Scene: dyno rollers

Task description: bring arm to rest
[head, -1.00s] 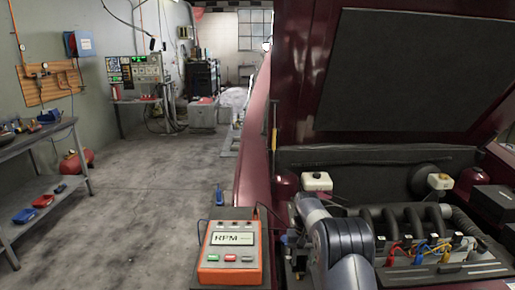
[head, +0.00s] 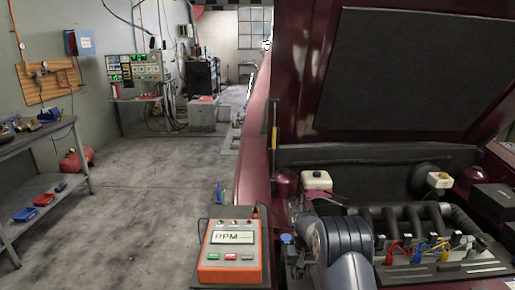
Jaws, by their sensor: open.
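My arm (head: 343,245) shows as grey, rounded links at the bottom centre, in front of the open engine bay of a dark red car (head: 257,150). I cannot make out my gripper; the arm's end is not visible past these links. The links cover part of the bay's left side.
An orange RPM meter (head: 230,262) stands just left of the arm. A blue cap (head: 287,239) and a white reservoir (head: 317,180) are close by. The engine (head: 440,250) with coloured leads is to the right, under the raised hood (head: 415,65). The floor (head: 150,210) at left is clear.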

